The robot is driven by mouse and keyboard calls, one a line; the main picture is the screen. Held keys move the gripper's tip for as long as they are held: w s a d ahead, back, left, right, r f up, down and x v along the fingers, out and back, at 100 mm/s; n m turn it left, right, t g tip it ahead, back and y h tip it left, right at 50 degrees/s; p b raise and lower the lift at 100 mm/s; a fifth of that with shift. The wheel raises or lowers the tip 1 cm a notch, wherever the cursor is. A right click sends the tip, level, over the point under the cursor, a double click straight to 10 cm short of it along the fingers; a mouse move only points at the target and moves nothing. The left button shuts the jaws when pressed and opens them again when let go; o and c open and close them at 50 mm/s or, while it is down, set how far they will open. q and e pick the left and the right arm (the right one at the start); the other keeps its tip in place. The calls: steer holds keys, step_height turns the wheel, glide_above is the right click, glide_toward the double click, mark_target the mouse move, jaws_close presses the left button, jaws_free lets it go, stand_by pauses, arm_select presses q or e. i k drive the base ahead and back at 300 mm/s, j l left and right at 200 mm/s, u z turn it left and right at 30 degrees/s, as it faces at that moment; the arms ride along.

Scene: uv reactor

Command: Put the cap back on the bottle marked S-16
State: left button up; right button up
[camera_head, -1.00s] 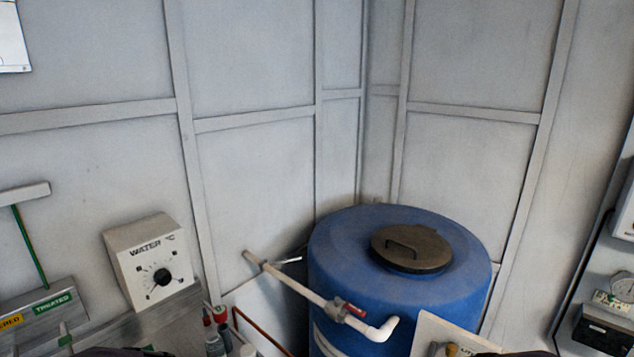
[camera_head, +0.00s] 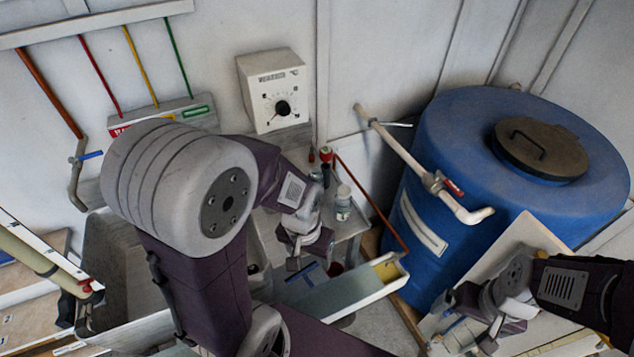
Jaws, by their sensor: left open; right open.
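A small clear bottle with a pale label (camera_head: 343,205) stands on the grey bench beside my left gripper. Its marking is too small to read, so I cannot tell whether it is S-16. Behind it is a small red-topped item (camera_head: 326,156). I cannot pick out a loose cap. My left gripper (camera_head: 311,262) is open, pointing down in front of and left of the clear bottle, apart from it. My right gripper (camera_head: 463,328) is open at lower right, over a pale board or bench. My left arm hides part of the bench and sink area.
A blue tank (camera_head: 450,180) with a dark lid stands at right; a white pipe with a red valve (camera_head: 435,183) reaches out before it. A white trough (camera_head: 345,292) lies below the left gripper. A white dial box (camera_head: 273,90) is on the wall.

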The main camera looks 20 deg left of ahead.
mark_target(316, 173)
steer(key=u, duration=1.05)
